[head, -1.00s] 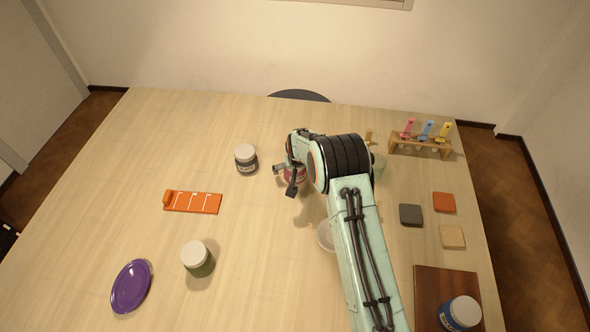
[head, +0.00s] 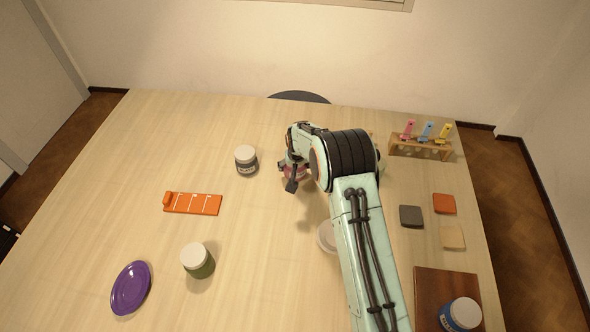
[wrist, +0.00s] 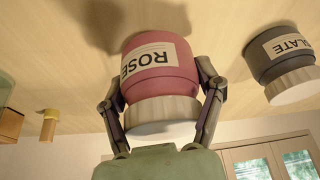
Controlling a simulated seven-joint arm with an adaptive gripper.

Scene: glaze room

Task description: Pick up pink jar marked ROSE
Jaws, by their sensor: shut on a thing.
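The pink jar marked ROSE (wrist: 160,70) fills the middle of the wrist view, upside down in that picture, with a whitish lid. My gripper (wrist: 160,108) has one finger on each side of it and is shut on it. In the head view my gripper (head: 290,180) is over the middle of the table, and only a little pink of the jar (head: 297,173) shows behind the fingers. I cannot tell whether the jar touches the table.
A grey jar marked with a label ending LATE (wrist: 285,55) stands close beside; it is left of my gripper in the head view (head: 246,160). A green jar (head: 197,261), purple plate (head: 131,287), orange strip (head: 192,203) and wooden rack (head: 420,147) stand farther off.

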